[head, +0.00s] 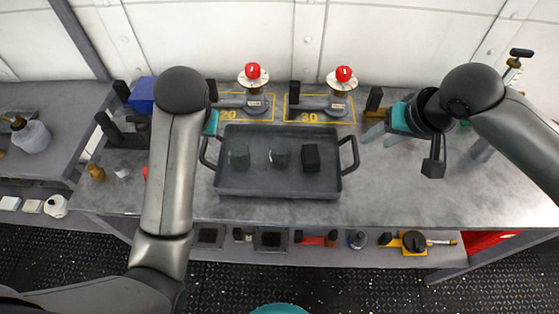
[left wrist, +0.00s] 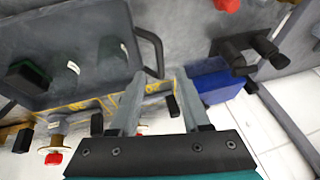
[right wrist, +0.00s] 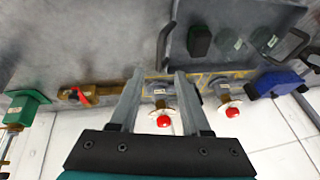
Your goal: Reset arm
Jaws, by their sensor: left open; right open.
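My left gripper is mostly hidden behind its own arm in the head view, where only a bit of teal shows left of the tray. In the left wrist view its two fingers (left wrist: 158,88) are apart with nothing between them, near a tray handle. My right gripper (head: 374,128) is over the bench, right of the tray. In the right wrist view its fingers (right wrist: 160,82) are apart and empty. The grey tray (head: 280,190) lies on the bench between the grippers. It holds two dark greenish, see-through cylinders (head: 239,157) (head: 280,158) and a black block (head: 311,157).
Two red-knobbed fittings (head: 253,72) (head: 343,75) stand behind the tray in yellow-marked areas reading 20 and 30. A blue box (head: 141,95) is at the back left. Tools lie on the lower shelf (head: 330,257). The bench front right (head: 420,205) is clear.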

